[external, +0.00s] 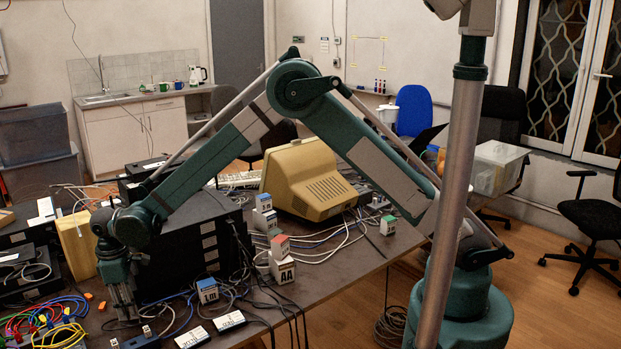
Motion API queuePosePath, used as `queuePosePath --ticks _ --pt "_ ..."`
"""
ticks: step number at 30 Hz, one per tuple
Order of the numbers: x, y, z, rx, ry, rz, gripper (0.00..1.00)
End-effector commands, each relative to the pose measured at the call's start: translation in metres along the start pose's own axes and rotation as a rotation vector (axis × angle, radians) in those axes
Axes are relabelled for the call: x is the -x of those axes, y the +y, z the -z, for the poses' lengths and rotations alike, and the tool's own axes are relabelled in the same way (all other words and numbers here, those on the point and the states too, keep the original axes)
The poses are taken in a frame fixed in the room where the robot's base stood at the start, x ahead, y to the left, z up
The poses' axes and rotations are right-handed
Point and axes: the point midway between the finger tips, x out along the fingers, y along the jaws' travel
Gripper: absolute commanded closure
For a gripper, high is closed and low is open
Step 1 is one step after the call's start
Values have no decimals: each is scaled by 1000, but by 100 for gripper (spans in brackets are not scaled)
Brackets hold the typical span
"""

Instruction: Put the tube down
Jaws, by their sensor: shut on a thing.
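My gripper (124,306) points down over the near left part of the table, in front of the black equipment case and to the right of the coloured cables. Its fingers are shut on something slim. I take this to be the tube, but it is too small and too hidden by the fingers to make out. I cannot tell whether its lower end touches the table.
A black equipment case (188,245) stands close behind my gripper. Coloured cables (50,322) lie to its left. A beige monitor (305,180) stands farther back.

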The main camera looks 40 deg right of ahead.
Motion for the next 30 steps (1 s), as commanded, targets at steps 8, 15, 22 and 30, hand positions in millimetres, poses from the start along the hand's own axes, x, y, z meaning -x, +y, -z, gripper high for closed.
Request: queuePosePath --ticks 8,15,22,30 --pt "-2 0 0 0 0 0 71" --pt "-2 0 0 0 0 0 71" --pt "4 0 0 0 0 0 71" --pt "35 0 0 0 0 0 71"
